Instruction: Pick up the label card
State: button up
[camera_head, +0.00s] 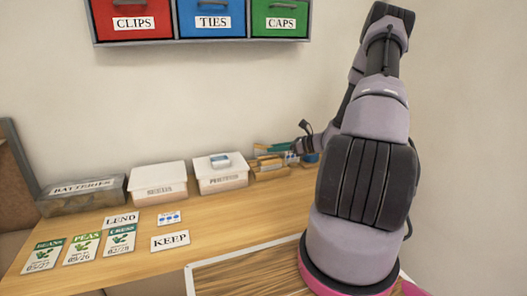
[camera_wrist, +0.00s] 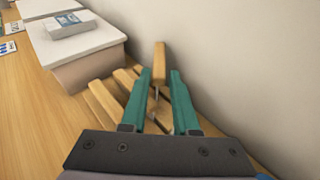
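Two white label cards lie flat on the wooden table: LEND (camera_head: 121,219) and KEEP (camera_head: 170,241). I cannot tell which one the task means. My gripper (camera_wrist: 160,73) is far behind and to the right of both, by the wall, over some wooden pieces. Its two teal fingers are apart, with nothing clearly held between them. A wooden piece (camera_wrist: 159,60) stands just beyond the fingertips; I cannot tell whether they touch it. In the head view my gripper (camera_head: 276,148) is small and partly hidden among the wooden pieces (camera_head: 268,169).
Seed packets BEANS (camera_head: 43,256), PEAS (camera_head: 82,248) and CRESS (camera_head: 120,238) lie at the left, a blue-dotted card (camera_head: 169,218) near LEND. BATTERIES (camera_head: 84,197), SEEDS (camera_head: 158,184) and another lidded box (camera_head: 220,174) line the back; a blue-white packet (camera_head: 220,160) sits on the last. A white-rimmed tray (camera_head: 192,281) is in front.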

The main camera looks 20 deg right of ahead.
aim_at(263, 149)
jog(key=x, duration=0.5)
jog(key=shift+w+a, duration=0.1)
jog(key=shift+a, duration=0.1)
grip_shut()
